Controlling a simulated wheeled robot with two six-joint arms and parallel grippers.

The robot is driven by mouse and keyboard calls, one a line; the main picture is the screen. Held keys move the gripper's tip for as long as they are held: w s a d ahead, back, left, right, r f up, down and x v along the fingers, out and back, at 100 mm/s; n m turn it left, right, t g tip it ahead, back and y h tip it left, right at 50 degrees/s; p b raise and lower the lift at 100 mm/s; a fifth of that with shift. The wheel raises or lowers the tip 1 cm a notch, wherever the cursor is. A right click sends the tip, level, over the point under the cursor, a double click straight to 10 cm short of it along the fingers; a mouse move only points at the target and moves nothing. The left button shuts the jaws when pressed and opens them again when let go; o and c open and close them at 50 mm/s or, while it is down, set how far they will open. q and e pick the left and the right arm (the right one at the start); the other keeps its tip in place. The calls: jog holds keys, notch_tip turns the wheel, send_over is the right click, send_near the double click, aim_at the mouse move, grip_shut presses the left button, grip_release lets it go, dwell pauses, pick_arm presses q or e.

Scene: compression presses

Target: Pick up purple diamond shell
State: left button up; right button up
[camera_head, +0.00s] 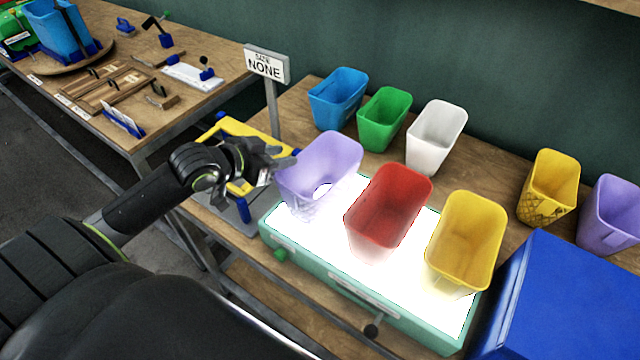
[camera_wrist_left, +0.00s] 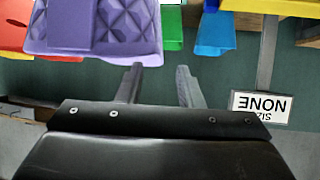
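The purple shell (camera_head: 335,158) stands upright at the left end of the lit panel (camera_head: 395,293), and its lower part shows a diamond pattern. In the left wrist view the picture is upside down and the purple shell (camera_wrist_left: 105,28) shows raised diamonds on its wall. My left gripper (camera_head: 284,160) is at the shell's left rim in the head view. In the left wrist view its two fingers (camera_wrist_left: 160,85) are apart with nothing clearly between them. One fingertip overlaps the shell's rim in the picture; contact cannot be told. My right gripper is not in view.
A red shell (camera_head: 388,208) and a yellow shell (camera_head: 466,235) share the panel. Blue (camera_head: 338,98), green (camera_head: 384,118) and white (camera_head: 436,137) shells stand behind. A "SIZE NONE" sign (camera_head: 266,65) rises behind my left gripper. A blue box (camera_head: 570,300) is at right.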

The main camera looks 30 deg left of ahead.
aim_at(300, 154)
pick_arm(q)
jog(key=shift+p+x, duration=0.45)
jog(key=shift+x, duration=2.1)
jog(key=shift+s, duration=0.1)
grip_shut()
